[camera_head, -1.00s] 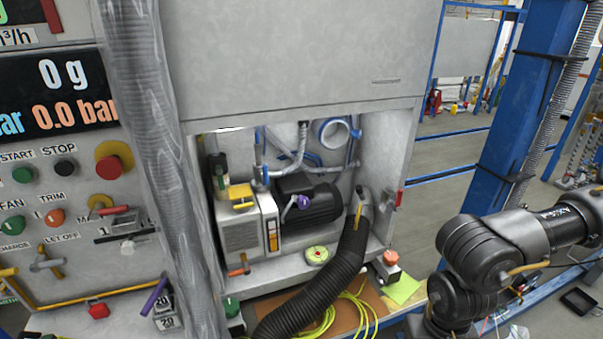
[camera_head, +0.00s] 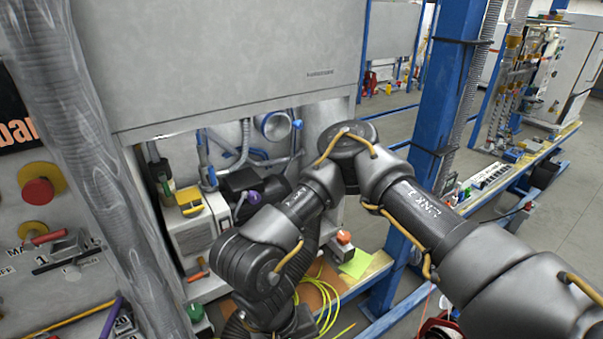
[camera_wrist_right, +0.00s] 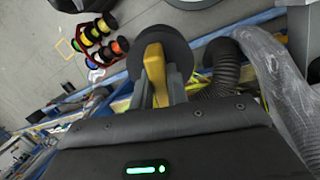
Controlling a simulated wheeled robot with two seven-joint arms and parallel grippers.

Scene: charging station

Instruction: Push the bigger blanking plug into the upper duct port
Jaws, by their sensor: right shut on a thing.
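The blanking plug (camera_wrist_right: 181,44), a wide dark disc with a yellow grip (camera_wrist_right: 155,68), is in the right wrist view. My right gripper (camera_wrist_right: 157,92) is shut on the yellow grip. In the head view my right arm reaches in from the right and bends down in front of the bay; its gripper and the plug are not visible there. A round pale ring with a blue rim (camera_head: 274,125), seemingly the upper duct port, is high at the back of the bay, clear of the arm. My left gripper is not in view.
The grey cabinet panel (camera_head: 230,55) overhangs the bay. A clear-wrapped hose (camera_head: 85,150) hangs at the left. A blue post (camera_head: 455,90) stands at the right. Yellow cable (camera_head: 328,300) lies low. In the right wrist view a ribbed black hose (camera_wrist_right: 224,65) is beside the plug.

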